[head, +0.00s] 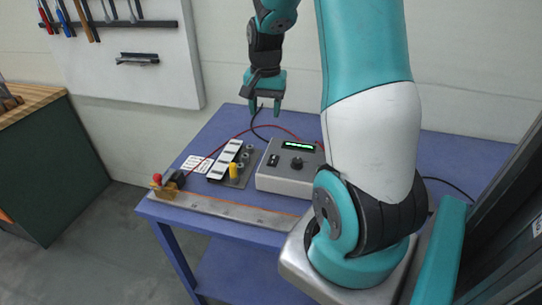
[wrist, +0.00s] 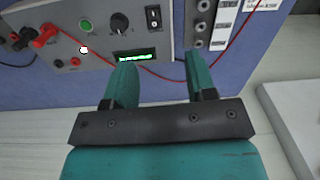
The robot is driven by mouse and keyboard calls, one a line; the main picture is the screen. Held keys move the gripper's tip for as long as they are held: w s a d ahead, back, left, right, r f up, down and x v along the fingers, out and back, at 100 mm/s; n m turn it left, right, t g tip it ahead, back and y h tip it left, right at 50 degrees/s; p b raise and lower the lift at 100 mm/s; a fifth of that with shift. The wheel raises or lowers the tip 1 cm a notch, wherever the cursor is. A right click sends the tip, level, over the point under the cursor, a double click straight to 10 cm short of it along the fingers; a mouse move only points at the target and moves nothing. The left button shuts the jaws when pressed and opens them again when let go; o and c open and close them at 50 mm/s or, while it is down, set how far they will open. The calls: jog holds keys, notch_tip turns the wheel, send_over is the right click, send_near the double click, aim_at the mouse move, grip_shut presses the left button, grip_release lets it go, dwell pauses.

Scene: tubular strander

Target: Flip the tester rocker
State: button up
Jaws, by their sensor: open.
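The tester is a grey box (head: 290,176) on the blue table, with a lit green display (head: 299,145) and a round black knob (head: 297,162). Its black rocker (head: 273,160) sits left of the knob. In the wrist view the rocker (wrist: 153,18) shows at the top, beside the knob (wrist: 120,22), with the display (wrist: 133,56) nearer my fingers. My gripper (head: 264,113) points down above the table's back part, behind the tester and apart from it. Its teal fingers (wrist: 163,62) are spread and empty. I cannot tell which way the rocker is tilted.
Left of the tester stands a panel with white labelled strips (head: 231,150) and a yellow part (head: 234,171). A metal rail (head: 225,208) lies along the table's front edge. Red and black leads cross the table behind the tester; a red plug (wrist: 42,37) sits in its face.

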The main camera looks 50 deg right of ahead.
aim_at(272, 163)
jog(key=shift+m, duration=0.5)
jog(key=f+p, duration=0.1)
jog(key=f, duration=0.5)
jog(key=d+f+p, duration=0.1)
jog(key=f, duration=0.5)
jog(key=d+f+p, duration=0.1)
jog(key=f, duration=0.5)
jog(key=shift+s, duration=0.25)
